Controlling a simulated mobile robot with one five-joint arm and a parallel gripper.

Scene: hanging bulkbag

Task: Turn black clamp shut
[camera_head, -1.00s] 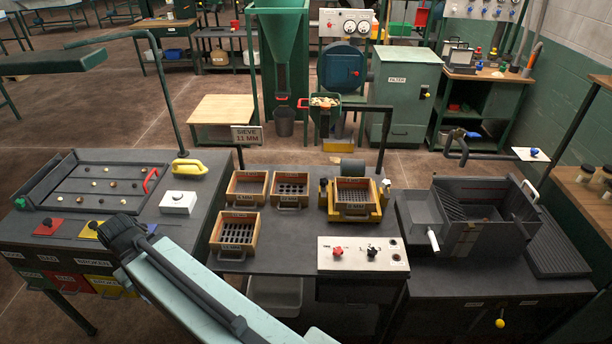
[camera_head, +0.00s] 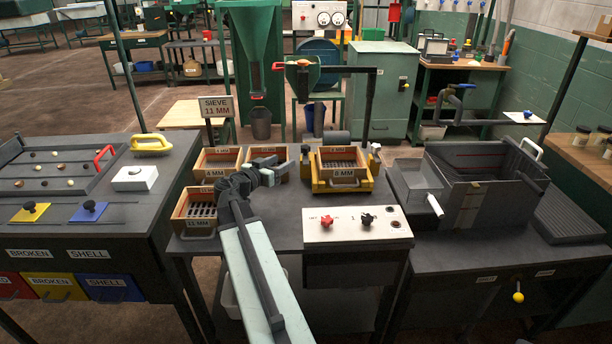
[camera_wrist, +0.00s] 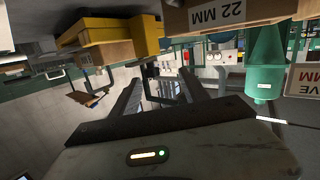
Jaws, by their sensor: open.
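The yellow sieve shaker (camera_head: 345,183) stands on the middle bench with an 8 MM sieve (camera_head: 345,160) seated in it. Upright clamps stand at its two sides. The left clamp (camera_head: 306,157) is small and partly dark; the right clamp (camera_head: 375,157) has a pale top. I cannot tell clearly how either is turned. My gripper (camera_head: 284,164) is open and empty, left of the shaker and over the back sieve boxes. In the wrist view, my gripper's fingers (camera_wrist: 160,82) are spread with nothing between them. The shaker (camera_wrist: 110,38) appears inverted at upper left there.
Wooden sieve boxes marked 4 MM (camera_head: 213,172), 11 MM (camera_head: 197,222) and 22 MM (camera_wrist: 217,14) sit beside the shaker. A white control box (camera_head: 357,228) with red and black star knobs is in front. A sign (camera_head: 216,107) reads SIEVE 11 MM.

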